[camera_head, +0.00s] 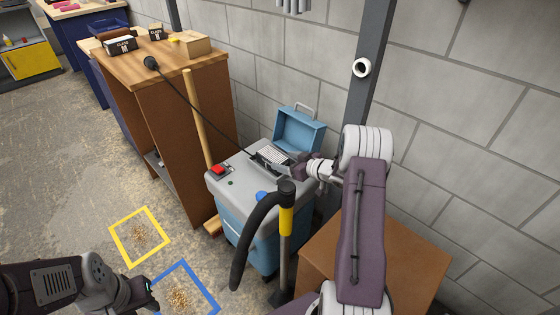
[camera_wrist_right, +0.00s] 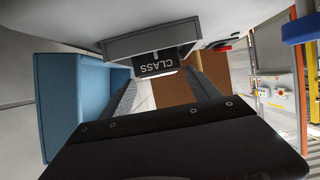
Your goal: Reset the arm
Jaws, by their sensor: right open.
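My right gripper (camera_head: 299,167) is at the right edge of a grey-topped blue machine (camera_head: 237,178), beside a grey holder (camera_head: 268,166) with a pale, printed insert. In the right wrist view its two fingers (camera_wrist_right: 163,82) are apart, with nothing clearly held between them.
A blue open lid (camera_head: 300,130) stands behind the holder. A black hose (camera_head: 252,235) and yellow-gripped pole (camera_head: 286,222) are in front of the machine. A wooden cabinet (camera_head: 165,75) with two CLASS boxes stands left. A yellow square (camera_head: 123,222) marks the floor, with crumbs inside.

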